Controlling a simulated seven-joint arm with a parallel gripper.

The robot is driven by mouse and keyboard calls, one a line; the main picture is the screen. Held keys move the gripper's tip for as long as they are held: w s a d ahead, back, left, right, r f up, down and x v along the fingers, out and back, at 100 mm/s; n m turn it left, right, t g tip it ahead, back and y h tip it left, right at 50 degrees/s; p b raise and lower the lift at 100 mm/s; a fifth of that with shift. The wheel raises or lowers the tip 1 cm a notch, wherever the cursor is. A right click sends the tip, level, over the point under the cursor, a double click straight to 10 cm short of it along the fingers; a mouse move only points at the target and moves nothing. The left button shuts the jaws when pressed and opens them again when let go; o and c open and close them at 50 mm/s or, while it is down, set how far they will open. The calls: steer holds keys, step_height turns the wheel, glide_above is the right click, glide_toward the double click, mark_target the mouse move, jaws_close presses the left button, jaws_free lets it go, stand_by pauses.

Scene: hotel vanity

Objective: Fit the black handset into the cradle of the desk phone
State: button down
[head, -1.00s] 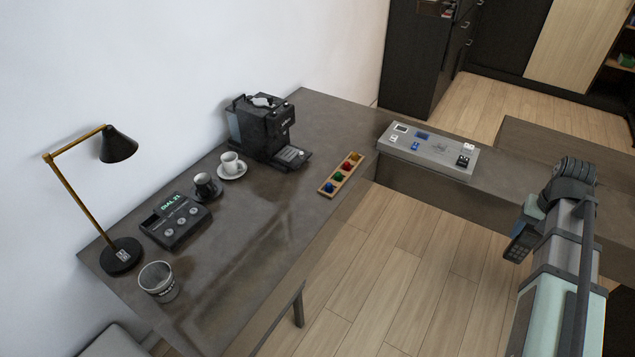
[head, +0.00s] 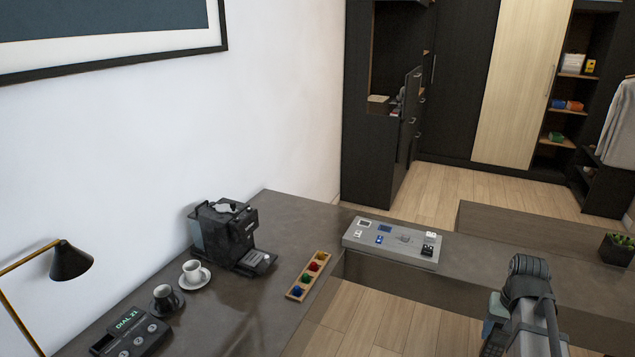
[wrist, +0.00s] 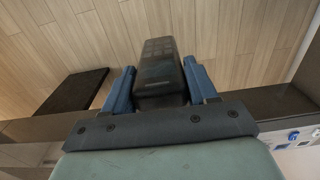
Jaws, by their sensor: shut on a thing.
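My gripper (wrist: 159,72) is shut on the black handset (wrist: 160,52), which sits between the two blue fingers in the wrist view. In the head view the handset (head: 491,334) is at the lower right, partly cut off by the frame and beside my arm. It is held over the floor, apart from the desk. The dark desk phone (head: 130,337) is on the desk at the lower left, with a green display reading "DIAL 21" and round buttons. Its lower edge is cut off, and its cradle is not clear. My gripper is far to its right.
Beside the phone are a dark cup (head: 164,297) and a white cup (head: 193,272) on saucers. A lamp (head: 70,261), coffee machine (head: 222,236) and wooden tray of coloured pieces (head: 296,292) stand nearby. A grey panel (head: 385,251) lies on the counter.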

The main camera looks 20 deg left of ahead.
steer(key=s+f, duration=0.5)
steer(key=f, duration=0.1)
